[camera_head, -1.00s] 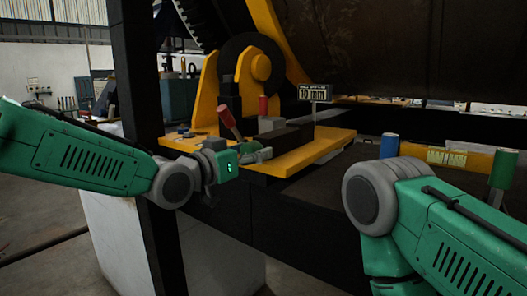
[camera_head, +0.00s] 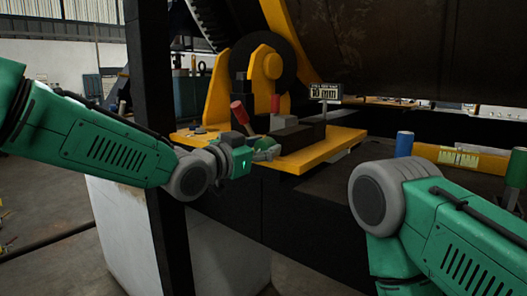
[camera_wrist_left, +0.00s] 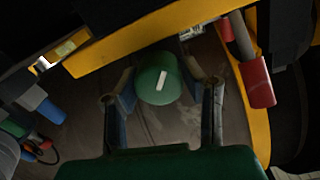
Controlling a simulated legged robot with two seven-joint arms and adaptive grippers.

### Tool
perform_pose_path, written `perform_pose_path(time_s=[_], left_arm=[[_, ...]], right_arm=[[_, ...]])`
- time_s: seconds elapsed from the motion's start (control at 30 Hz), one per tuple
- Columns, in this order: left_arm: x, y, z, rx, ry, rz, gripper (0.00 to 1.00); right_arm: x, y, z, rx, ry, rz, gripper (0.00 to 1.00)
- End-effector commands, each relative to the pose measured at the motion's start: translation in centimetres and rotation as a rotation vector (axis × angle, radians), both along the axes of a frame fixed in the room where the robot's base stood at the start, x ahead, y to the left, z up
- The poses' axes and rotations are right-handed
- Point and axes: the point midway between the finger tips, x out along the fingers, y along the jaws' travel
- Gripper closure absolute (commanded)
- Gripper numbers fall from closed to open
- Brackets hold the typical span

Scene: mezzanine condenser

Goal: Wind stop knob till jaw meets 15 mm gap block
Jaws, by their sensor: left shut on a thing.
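The green round stop knob (camera_wrist_left: 150,92), with a white mark across its face, sits between the two fingers of my left gripper (camera_wrist_left: 163,98) in the left wrist view. My left gripper (camera_head: 264,150) is shut on it at the front edge of the yellow fixture plate (camera_head: 318,158). In the head view the knob is mostly hidden by the gripper. A grey block (camera_head: 283,122) and a dark bar (camera_head: 296,138) sit on the plate behind; I cannot tell the jaw or gap block for sure. A small sign (camera_head: 325,92) reads 10 mm. My right gripper is out of view.
A red-handled lever (camera_head: 240,112) stands just behind my left gripper, with another red grip (camera_head: 275,103) nearby. A dark post (camera_head: 150,110) stands close to my left arm. A blue cylinder (camera_head: 404,143) stands right of the plate. The large dark drum (camera_head: 385,45) hangs above.

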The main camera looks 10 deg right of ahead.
Motion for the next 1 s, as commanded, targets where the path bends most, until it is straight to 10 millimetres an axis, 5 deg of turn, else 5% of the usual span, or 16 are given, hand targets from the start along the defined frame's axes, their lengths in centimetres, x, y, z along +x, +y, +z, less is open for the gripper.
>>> perform_pose_path(time_s=[0.4, 0.43, 0.47, 1.0], left_arm=[[0.03, 0.07, -0.86, 0.100, -0.100, 0.001, 0.93], [0.03, 0.08, -0.87, 0.100, -0.100, 0.001, 0.53], [0.03, 0.08, -0.86, 0.100, -0.100, 0.001, 0.44], [-0.23, -0.02, -0.54, 0.096, -0.105, -0.001, 0.44]], right_arm=[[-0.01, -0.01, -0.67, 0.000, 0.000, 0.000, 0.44], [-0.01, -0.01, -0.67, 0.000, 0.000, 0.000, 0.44], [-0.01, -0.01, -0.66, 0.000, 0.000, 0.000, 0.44], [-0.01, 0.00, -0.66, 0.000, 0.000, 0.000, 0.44]])
